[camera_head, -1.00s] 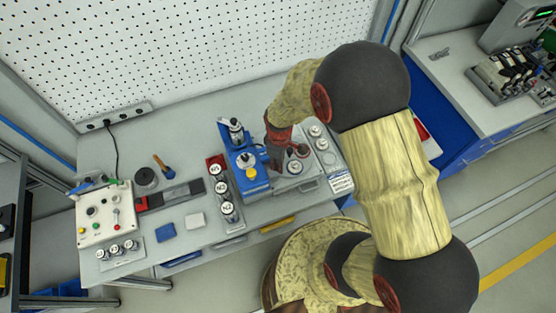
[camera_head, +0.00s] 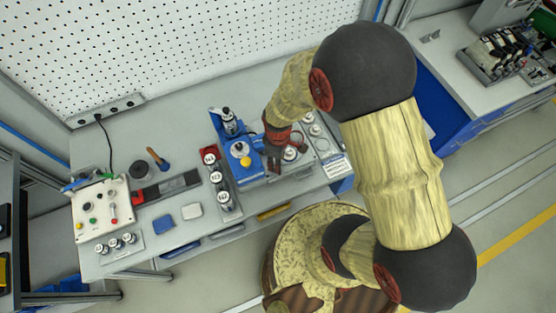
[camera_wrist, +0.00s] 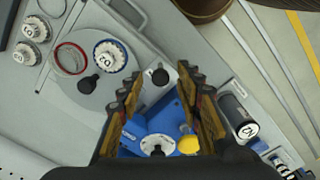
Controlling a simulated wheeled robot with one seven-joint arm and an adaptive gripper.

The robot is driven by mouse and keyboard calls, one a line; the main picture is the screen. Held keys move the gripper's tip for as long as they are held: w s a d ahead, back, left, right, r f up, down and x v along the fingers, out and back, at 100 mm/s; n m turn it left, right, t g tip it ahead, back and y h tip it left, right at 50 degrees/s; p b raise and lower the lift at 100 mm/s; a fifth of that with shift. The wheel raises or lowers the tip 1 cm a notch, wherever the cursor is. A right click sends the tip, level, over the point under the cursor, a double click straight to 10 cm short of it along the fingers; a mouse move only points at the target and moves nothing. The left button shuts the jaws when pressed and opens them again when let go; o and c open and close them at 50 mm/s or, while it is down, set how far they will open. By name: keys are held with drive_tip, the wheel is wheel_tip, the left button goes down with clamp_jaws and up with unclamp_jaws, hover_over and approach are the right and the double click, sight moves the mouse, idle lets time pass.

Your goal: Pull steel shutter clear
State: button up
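A grey steel plate (camera_wrist: 66,110) lies beside the blue device and looks like the steel shutter, though I cannot be sure. It bears a round disc and a black knob (camera_wrist: 89,83). A second black knob (camera_wrist: 157,73) shows between my fingertips in the wrist view. My gripper (camera_wrist: 161,76) is open, its fingers apart on either side of that knob, with no clear contact. In the head view my gripper (camera_head: 274,166) hangs just right of the blue device (camera_head: 238,152) and hides part of the plate. The blue device also shows between the fingers in the wrist view (camera_wrist: 165,126).
A control box (camera_head: 101,208) sits at the bench's left end. Blue and white pads (camera_head: 164,224) lie near the front edge. A perforated wall (camera_head: 180,45) rises behind.

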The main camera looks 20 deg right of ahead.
wheel_tip(320, 180, up, 12)
idle(0.7)
idle(0.4)
drive_tip(key=s+r+m+t+b, duration=0.5)
drive_tip(key=s+m+b, duration=0.4)
drive_tip(key=b, duration=1.1)
drive_tip(key=shift+d+r+t, duration=0.25)
drive_tip(key=shift+d+t, duration=0.05)
drive_tip(key=shift+d, duration=0.1)
